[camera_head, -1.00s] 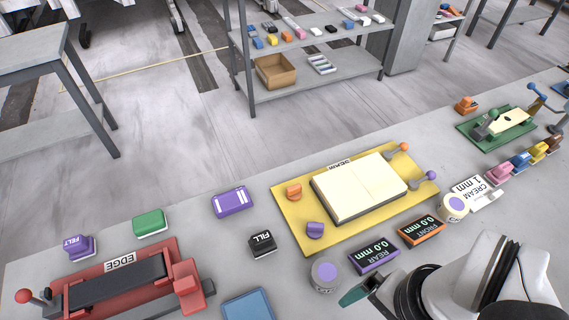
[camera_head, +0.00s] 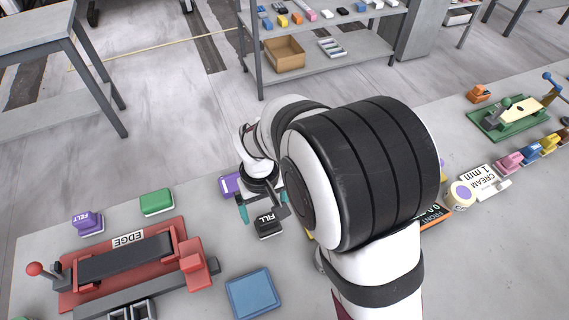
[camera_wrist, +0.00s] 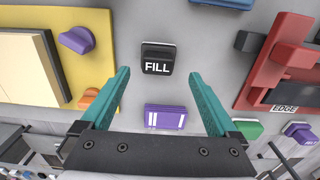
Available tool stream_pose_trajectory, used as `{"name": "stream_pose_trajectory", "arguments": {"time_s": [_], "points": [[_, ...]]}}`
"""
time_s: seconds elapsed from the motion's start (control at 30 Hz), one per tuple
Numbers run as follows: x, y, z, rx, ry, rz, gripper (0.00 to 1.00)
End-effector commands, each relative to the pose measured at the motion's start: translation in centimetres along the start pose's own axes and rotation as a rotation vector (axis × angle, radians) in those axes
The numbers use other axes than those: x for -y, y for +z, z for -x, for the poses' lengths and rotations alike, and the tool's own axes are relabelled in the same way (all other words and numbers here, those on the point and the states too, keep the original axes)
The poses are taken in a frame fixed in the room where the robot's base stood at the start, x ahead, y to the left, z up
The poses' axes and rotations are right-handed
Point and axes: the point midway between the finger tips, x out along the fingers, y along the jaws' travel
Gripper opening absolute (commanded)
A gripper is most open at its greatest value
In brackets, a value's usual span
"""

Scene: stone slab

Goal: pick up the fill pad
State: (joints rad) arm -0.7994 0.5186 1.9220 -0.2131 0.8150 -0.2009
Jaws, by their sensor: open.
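The fill pad is a small black block with a white FILL label (camera_wrist: 157,59). In the wrist view it lies on the grey slab, ahead of and between my open fingertips. In the head view the fill pad (camera_head: 267,224) shows just under my gripper (camera_head: 262,211), partly covered by it. My gripper (camera_wrist: 164,76) has two teal fingers spread wide, with nothing between them touching. It is above the slab, and the exact height over the pad is hard to tell.
A purple block with white stripes (camera_wrist: 165,118) lies close to the fill pad. The yellow board (camera_wrist: 98,45) with a purple knob is at left in the wrist view, the red EDGE fixture (camera_wrist: 270,75) at right. A blue tray (camera_head: 252,293) and green block (camera_head: 156,202) lie nearby.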

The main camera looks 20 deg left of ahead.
Motion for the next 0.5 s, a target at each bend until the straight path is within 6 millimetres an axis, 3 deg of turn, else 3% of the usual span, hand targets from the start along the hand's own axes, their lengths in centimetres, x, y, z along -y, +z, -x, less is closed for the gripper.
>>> {"name": "stream_pose_trajectory", "arguments": {"time_s": [0.3, 0.5], "points": [[-0.3, -0.1, -5.3, 0.001, 0.000, -0.002, 0.95], [-0.3, -0.2, -5.6, 0.000, 0.000, -0.003, 0.95]]}}
